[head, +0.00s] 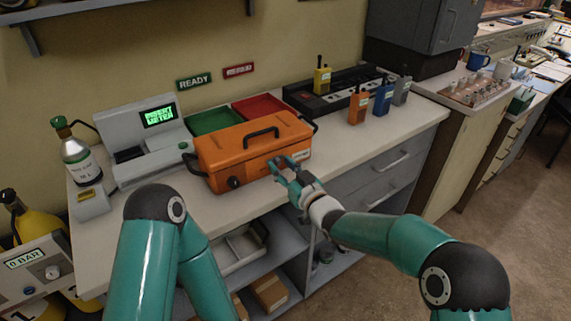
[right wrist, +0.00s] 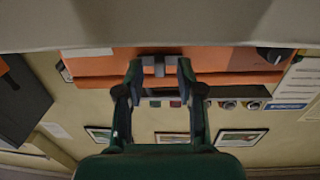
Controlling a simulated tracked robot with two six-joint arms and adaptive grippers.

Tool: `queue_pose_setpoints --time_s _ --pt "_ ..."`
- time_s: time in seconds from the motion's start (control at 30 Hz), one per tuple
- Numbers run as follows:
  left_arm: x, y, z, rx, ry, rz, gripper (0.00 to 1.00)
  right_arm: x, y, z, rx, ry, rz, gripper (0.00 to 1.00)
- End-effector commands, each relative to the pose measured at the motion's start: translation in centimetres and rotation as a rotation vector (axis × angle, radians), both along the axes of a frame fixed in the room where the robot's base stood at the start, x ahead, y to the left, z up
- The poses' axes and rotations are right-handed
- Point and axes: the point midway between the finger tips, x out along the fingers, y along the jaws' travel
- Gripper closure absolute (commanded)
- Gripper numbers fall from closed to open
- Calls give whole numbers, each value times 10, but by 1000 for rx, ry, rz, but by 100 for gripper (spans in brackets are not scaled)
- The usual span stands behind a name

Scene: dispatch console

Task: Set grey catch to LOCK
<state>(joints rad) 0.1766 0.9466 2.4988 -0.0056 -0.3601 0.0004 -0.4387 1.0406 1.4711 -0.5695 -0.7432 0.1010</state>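An orange case (head: 235,150) with a black top handle stands on the white counter, its front face toward me. My right gripper (head: 281,170) is at the right half of that front face, fingers pointing at it. In the right wrist view the picture is upside down, and a small grey catch (right wrist: 160,65) on the case lies between the two fingertips of my right gripper (right wrist: 160,75). The fingers are apart, one at each side of the catch; whether they touch it I cannot tell. The head view hides the catch behind the gripper. My left gripper is out of view.
Green (head: 212,120) and red (head: 262,107) trays lie behind the case. A grey meter (head: 145,140) and a bottle (head: 78,160) stand at left. Several handheld radios stand at right, near a black charger rack (head: 335,92). The counter's right front is clear.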

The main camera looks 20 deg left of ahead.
Motion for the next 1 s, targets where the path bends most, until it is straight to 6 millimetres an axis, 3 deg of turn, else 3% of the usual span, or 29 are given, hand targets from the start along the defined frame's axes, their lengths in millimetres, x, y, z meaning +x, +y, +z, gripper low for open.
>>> queue_pose_setpoints --time_s 0.4,0.63,1.0 --pt "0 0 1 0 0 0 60 4 4 0 0 0 0 62" --pt "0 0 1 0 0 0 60 4 4 0 0 0 -1 100" --pt "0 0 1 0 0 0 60 4 4 0 0 0 -1 100"
